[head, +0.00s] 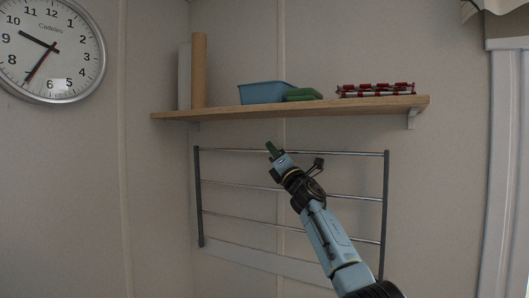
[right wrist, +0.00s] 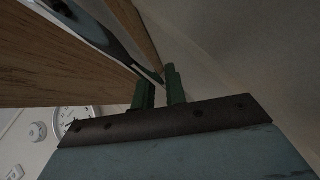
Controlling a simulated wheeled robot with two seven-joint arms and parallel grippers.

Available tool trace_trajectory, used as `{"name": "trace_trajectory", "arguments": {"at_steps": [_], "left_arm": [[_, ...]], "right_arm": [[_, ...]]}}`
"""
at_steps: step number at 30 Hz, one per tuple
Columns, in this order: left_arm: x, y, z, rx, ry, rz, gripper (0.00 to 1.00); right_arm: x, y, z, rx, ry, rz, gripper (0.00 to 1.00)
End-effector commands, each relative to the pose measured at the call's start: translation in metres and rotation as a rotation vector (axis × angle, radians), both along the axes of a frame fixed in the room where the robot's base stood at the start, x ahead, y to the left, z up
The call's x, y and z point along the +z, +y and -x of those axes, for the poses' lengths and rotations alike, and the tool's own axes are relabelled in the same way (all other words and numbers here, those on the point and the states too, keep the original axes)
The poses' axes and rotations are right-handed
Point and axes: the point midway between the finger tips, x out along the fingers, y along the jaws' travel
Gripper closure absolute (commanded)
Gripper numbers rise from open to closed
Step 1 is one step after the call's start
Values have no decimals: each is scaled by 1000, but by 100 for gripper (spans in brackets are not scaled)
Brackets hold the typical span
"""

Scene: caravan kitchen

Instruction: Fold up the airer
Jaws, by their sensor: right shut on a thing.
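The airer (head: 386,205) is a wall rack with dark side bars and several thin metal rails, under the shelf. Its frame stands upright, seemingly close to the wall, above a pale board (head: 235,256). My right gripper (head: 271,148), with green fingers, is at the top rail, left of its middle, and is shut on it. In the right wrist view the rail (right wrist: 112,42) runs to the green fingers (right wrist: 160,88). My right forearm hides part of the lower rails. My left gripper is not in view.
A wooden shelf (head: 220,112) runs just above the airer. It holds a blue tub (head: 262,92), a green item (head: 303,94), a red-and-white bundle (head: 376,90) and upright rolls (head: 199,70). A clock (head: 45,50) hangs at left.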

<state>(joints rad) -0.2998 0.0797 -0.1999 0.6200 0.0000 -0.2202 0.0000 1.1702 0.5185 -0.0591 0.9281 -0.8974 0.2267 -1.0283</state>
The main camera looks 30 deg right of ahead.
Motion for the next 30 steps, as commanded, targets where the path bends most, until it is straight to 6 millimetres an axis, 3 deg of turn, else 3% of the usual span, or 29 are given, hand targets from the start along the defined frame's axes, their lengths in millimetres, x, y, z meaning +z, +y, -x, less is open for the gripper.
{"name": "trace_trajectory", "arguments": {"at_steps": [13, 14, 19, 30], "left_arm": [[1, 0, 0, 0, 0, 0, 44], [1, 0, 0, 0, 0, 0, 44], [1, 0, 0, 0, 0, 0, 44], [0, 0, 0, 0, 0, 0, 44]], "right_arm": [[0, -4, 0, 0, 5, -10, 100], [-1, -4, 0, 1, 6, -10, 86], [-1, -4, 0, -1, 5, -9, 65], [-2, -5, 2, -3, 5, -8, 65]]}}
